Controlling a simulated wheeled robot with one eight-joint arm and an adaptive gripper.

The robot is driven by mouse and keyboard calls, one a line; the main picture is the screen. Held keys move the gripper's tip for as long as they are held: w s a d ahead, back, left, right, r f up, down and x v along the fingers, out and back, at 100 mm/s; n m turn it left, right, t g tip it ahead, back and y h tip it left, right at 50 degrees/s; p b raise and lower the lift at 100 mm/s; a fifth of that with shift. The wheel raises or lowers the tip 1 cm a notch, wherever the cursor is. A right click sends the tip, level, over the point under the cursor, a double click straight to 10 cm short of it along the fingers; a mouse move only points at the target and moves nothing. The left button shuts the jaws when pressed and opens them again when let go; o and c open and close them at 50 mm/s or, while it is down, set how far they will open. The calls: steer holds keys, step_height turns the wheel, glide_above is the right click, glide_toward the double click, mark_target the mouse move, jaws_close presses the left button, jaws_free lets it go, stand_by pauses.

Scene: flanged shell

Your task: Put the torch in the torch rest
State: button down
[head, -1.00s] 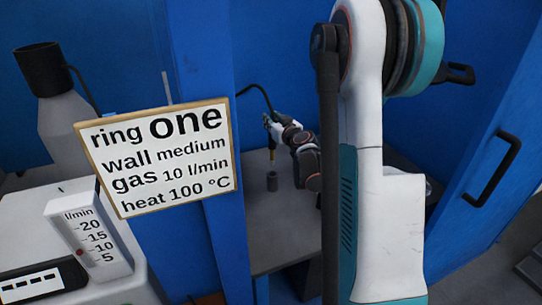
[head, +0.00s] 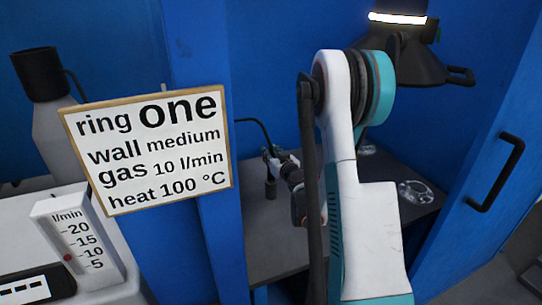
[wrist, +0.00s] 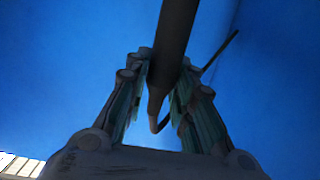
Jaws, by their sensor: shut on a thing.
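The torch (wrist: 172,45) is a dark rod between the two fingers of my gripper (wrist: 164,72) in the wrist view. My gripper is shut on it. In the head view my gripper (head: 271,157) is small and far off, over the grey table. A black hose (head: 257,122) arches from the blue post to the torch there. The torch rest (head: 270,189) is a small dark upright cup on the table, directly below my gripper. The torch's lower end seems to be at or inside the cup's mouth; the exact fit is too small to tell.
A sign (head: 150,150) on the left reads ring one, wall medium, gas 10 l/min, heat 100 °C. A white flow gauge (head: 78,240) stands below it. A clear ring-shaped part (head: 415,191) lies on the table at right.

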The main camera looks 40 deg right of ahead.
steer(key=shift+f, duration=0.1)
steer(key=c, duration=1.4)
jaws_free()
steer(key=shift+o, duration=0.2)
steer(key=shift+s+r, duration=0.15)
steer(key=shift+r, duration=0.05)
steer(key=b+v, duration=0.2)
steer(key=v, duration=0.9)
steer(key=shift+s, duration=0.4)
steer(key=shift+a, duration=0.1)
